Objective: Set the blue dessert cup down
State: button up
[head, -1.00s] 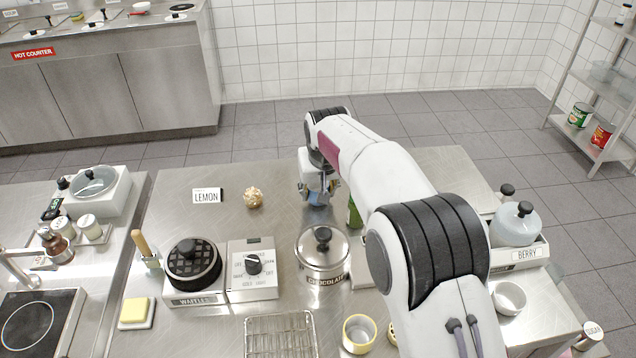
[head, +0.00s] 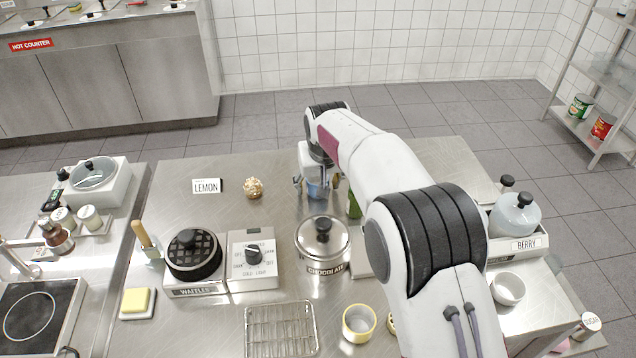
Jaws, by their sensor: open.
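The blue dessert cup (head: 318,191) stands on the steel table behind the chocolate pot, partly hidden by my gripper. My gripper (head: 316,186) is above and around the cup, its fingers open to either side of it. Whether a finger still touches the cup is too small to tell. The cup looks upright; its base is low at the table surface.
The lidded chocolate pot (head: 323,246) stands just in front of the cup. A green bottle (head: 354,206) is close to its right. A crumbly golden ball (head: 253,188) and the LEMON sign (head: 208,186) lie to the left. Bare table lies between ball and gripper.

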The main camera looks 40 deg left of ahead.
jog(key=shift+r, duration=0.15)
jog(key=v, duration=1.2)
dwell(0.8)
